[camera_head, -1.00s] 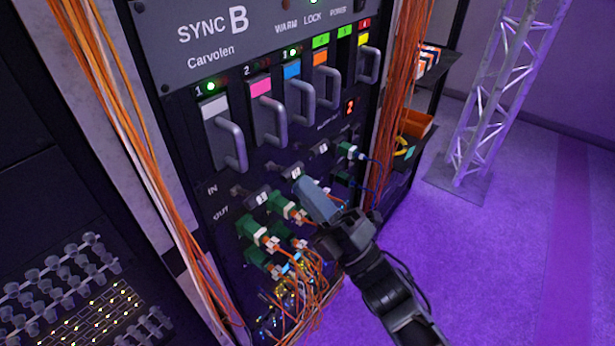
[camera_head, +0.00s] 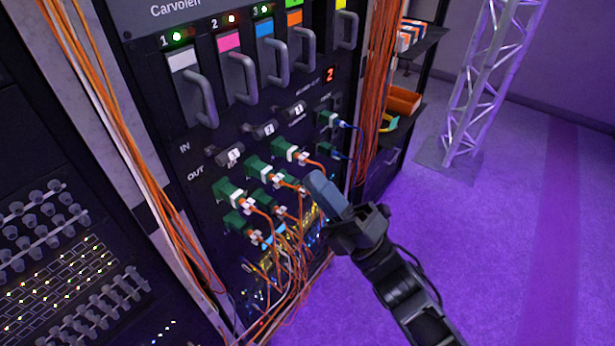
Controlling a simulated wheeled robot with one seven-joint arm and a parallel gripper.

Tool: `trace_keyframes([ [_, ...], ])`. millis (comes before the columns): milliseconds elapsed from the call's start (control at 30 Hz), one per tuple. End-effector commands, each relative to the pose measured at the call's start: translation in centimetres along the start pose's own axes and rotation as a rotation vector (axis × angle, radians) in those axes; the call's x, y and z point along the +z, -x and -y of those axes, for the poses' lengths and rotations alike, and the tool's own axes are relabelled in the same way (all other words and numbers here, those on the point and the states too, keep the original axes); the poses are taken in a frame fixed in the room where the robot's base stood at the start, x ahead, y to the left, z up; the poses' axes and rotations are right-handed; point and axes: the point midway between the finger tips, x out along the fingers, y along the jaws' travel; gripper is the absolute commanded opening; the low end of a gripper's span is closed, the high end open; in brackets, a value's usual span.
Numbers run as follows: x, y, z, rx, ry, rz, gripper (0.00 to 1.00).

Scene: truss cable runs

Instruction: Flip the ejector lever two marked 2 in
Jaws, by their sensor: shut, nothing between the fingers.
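A row of three small dark levers with white number tags crosses the rack panel, right of the printed words IN and OUT. The middle one, the ejector lever two (camera_head: 266,131), sits between the left lever (camera_head: 230,155) and the right lever (camera_head: 297,109). Its tag is too small to read surely. The three look alike in pose; I cannot tell in from out. My gripper (camera_head: 316,182) is shut and empty, below and right of the middle lever in the picture, apart from it, in front of the lower plugs and cables.
Green plugs (camera_head: 228,190) with orange cables stick out just below the levers. Gray handles (camera_head: 201,100) of the numbered modules stand out above. Orange cable bundles (camera_head: 378,80) run down both sides of the rack. The purple floor (camera_head: 500,260) at right is open.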

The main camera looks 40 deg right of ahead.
Motion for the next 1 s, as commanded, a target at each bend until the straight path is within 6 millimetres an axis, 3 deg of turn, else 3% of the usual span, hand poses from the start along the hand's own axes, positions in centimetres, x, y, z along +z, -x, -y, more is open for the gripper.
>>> trace_keyframes([
  [200,0.0,3.7,-0.6,-0.003,0.0,0.001,0.0],
  [400,0.0,5.7,-1.3,-0.001,0.0,0.001,0.0],
  [1000,0.0,6.2,-1.5,0.0,0.0,0.0,0.0],
])
